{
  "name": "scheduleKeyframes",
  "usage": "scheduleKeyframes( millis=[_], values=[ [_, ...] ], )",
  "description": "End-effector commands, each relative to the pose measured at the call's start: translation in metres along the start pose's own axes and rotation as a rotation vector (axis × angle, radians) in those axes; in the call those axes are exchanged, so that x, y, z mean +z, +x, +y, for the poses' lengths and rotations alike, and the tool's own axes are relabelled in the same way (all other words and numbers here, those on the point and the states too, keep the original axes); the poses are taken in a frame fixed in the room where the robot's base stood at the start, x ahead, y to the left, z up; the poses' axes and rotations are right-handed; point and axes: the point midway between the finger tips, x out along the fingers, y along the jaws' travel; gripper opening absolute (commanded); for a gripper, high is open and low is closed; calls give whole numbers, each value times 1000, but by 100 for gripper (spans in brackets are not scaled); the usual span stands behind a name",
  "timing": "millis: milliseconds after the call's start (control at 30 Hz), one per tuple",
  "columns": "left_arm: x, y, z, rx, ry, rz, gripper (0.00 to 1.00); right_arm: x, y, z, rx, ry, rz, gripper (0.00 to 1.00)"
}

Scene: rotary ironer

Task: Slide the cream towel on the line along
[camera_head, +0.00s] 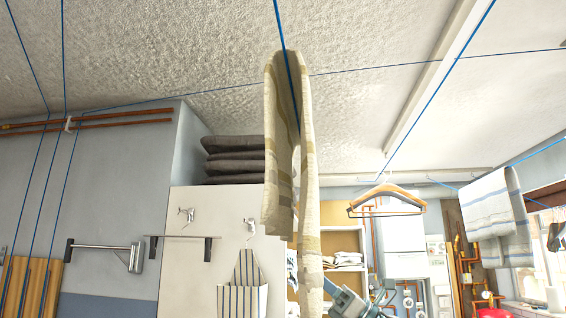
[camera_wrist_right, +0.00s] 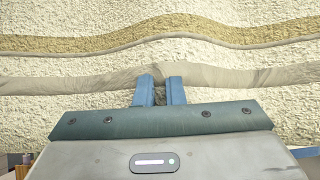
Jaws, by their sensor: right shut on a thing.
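The cream towel (camera_head: 280,150) with tan stripes hangs folded over a blue line (camera_head: 284,50) near the middle of the head view. Its cloth fills the upper part of the right wrist view (camera_wrist_right: 160,30). My right gripper (camera_wrist_right: 160,82) is shut on the towel, its two blue fingers close together with a little cloth bunched between them. In the head view my right gripper (camera_head: 338,295) shows at the towel's lower right edge, its fingertips partly hidden. My left gripper is not in view.
Wooden hangers (camera_head: 387,200) hang from another blue line on the right. A white striped towel (camera_head: 496,215) hangs at the far right. Grey folded cloths (camera_head: 236,160) lie on a white cabinet (camera_head: 195,265) behind. More blue lines cross overhead.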

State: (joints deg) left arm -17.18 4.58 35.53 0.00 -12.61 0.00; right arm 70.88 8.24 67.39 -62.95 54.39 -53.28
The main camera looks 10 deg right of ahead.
Motion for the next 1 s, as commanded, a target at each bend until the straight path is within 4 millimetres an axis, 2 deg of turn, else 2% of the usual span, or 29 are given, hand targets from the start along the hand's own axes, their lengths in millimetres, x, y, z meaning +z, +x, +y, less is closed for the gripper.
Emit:
scheduleKeyframes(
  millis=[700,1000],
  values=[
    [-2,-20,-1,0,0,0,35,2,1,-44,-2,1,-1,0],
    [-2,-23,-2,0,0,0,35,0,0,-51,-1,1,-1,0]
  ],
)
